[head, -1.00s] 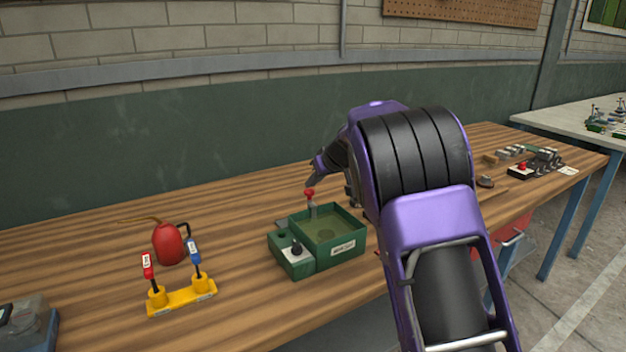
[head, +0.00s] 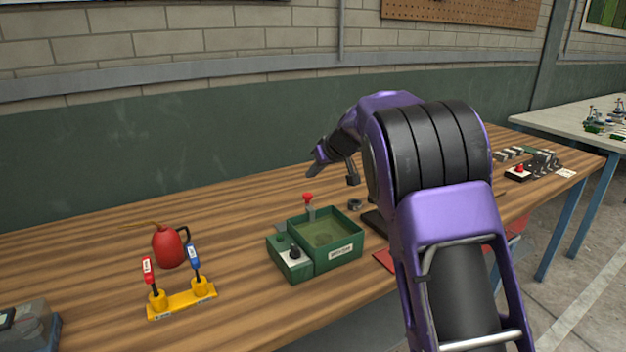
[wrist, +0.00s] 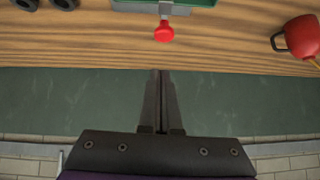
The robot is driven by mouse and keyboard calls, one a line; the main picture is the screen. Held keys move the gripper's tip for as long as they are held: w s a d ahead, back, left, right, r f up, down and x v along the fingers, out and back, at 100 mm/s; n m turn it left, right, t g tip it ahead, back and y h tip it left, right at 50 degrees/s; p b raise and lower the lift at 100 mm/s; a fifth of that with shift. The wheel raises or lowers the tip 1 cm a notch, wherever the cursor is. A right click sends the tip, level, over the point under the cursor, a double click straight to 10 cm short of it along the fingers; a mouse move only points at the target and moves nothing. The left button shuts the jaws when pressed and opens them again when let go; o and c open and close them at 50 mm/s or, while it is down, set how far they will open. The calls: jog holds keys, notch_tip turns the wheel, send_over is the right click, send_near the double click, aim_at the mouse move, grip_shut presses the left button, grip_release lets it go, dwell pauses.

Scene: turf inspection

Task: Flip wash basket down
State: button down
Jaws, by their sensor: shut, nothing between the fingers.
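A green box-shaped unit (head: 340,262) stands on the wooden bench, with an open tray holding murky liquid and a white label too small to read. An upright lever with a red knob (head: 308,196) rises at its back edge. In the wrist view the red knob (wrist: 164,31) shows just beyond my fingertips, below the green box edge (wrist: 190,3). My gripper (head: 314,171) is above and behind the knob, apart from it. In the wrist view my gripper (wrist: 161,73) has its fingers together, with nothing held. I cannot make out a separate basket.
A small side box with a black knob (head: 294,251) adjoins the unit's left. A red oil can (head: 168,247) and a yellow stand with red and blue levers (head: 182,302) are to the left. A dark ring (head: 355,204) lies right of the unit. A green wall is behind.

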jog(key=v, duration=0.9)
jog(key=shift+s+d+f, duration=0.1)
